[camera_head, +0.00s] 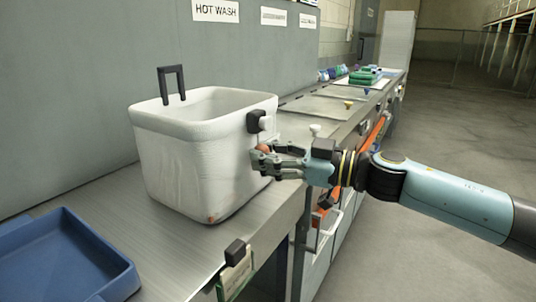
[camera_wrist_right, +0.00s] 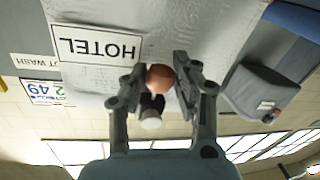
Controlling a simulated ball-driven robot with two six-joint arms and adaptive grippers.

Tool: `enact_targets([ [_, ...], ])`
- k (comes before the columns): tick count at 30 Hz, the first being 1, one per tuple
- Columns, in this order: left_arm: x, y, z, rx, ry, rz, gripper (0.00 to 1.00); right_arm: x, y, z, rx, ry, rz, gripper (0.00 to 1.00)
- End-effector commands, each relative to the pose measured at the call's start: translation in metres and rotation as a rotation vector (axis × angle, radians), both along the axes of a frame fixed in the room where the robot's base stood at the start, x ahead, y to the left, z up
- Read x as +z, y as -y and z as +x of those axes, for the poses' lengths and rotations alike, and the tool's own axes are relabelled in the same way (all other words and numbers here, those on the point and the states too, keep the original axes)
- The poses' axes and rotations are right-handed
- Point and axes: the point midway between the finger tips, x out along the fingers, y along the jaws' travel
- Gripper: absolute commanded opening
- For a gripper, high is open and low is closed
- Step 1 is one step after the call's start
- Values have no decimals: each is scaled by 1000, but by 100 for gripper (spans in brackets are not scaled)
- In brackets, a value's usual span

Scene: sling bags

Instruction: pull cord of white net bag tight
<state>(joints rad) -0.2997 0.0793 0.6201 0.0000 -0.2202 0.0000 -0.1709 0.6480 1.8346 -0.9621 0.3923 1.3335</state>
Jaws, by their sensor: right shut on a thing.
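The white bag (camera_head: 180,165) stands upright and open-topped on the steel counter, boxy in shape. Its pale side fills much of the right wrist view (camera_wrist_right: 195,25), with a HOTEL label (camera_wrist_right: 97,45) upside down there. A black block with a white knob (camera_head: 262,123) sits at its upper right edge. My right gripper (camera_head: 268,158) is at the bag's right side, shut on an orange-brown ball (camera_wrist_right: 160,77) that looks like a cord end. A white-tipped piece (camera_wrist_right: 151,120) shows beside the ball between the fingers. I cannot make out the cord itself. My left gripper is not in view.
A blue tray (camera_head: 65,258) lies at the front left of the counter (camera_head: 190,248). A dark block (camera_head: 236,252) sits at the counter's front edge. A black upright handle (camera_head: 171,84) rises at the bag's back rim. Folded green cloths (camera_head: 366,76) lie farther back.

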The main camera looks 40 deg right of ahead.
Motion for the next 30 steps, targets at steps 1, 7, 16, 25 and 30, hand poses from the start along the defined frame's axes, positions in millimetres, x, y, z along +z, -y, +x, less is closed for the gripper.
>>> enact_targets([
  [1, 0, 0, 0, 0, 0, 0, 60, 0, 0, 0, 0, 0, 0, 7],
  [7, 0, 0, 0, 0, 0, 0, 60, 0, 0, 0, 0, 0, 0, 0],
  [16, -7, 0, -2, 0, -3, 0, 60, -23, 0, 0, -2, -4, 2, 0],
  [25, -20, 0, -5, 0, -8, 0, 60, -69, 0, 0, 0, -2, 1, 0],
  [30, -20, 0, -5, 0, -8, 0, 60, -69, 0, 0, 0, -1, 1, 0],
])
